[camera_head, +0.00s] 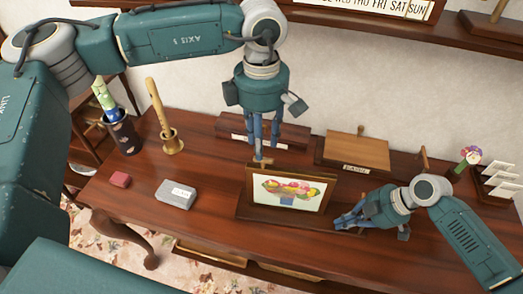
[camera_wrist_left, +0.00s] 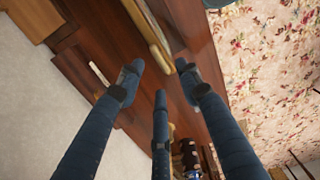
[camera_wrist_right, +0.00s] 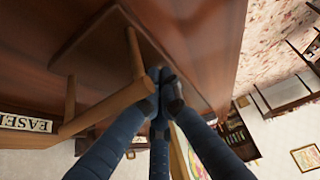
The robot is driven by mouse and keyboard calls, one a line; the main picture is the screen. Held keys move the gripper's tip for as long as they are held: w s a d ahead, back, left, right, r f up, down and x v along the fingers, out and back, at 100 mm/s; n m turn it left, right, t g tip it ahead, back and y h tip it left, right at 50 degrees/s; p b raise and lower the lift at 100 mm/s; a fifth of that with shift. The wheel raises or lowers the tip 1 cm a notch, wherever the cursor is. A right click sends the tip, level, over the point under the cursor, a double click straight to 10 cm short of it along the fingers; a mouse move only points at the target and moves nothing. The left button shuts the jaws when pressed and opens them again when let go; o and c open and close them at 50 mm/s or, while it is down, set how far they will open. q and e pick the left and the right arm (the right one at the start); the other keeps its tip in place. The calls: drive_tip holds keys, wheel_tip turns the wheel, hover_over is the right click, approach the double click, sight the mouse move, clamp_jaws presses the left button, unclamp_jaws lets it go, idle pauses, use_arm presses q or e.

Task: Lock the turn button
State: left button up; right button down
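A framed fruit picture (camera_head: 290,190) stands on a dark wooden base (camera_head: 260,212) on the desk. A small light-wood piece (camera_head: 263,161) shows at its top edge, perhaps the turn button; a similar piece shows in the left wrist view (camera_wrist_left: 181,65). My left gripper (camera_head: 263,143) points down just above it, fingers spread and empty. My right gripper (camera_head: 345,222) is low beside the frame's right side. In the right wrist view its fingertips (camera_wrist_right: 160,77) are drawn together beside a wooden strut (camera_wrist_right: 136,55); I cannot tell if any wood is between them.
A wooden box (camera_head: 356,152) labelled EASEL stands behind the frame. A card rack (camera_head: 497,180) is at the right.

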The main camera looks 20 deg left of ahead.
sight(263, 162)
use_arm(q)
drive_tip(key=shift+f, duration=2.1)
use_arm(e)
drive_tip(key=shift+s+d+f, duration=0.1)
drive_tip(key=shift+d+f, duration=0.05)
use_arm(q)
clamp_jaws()
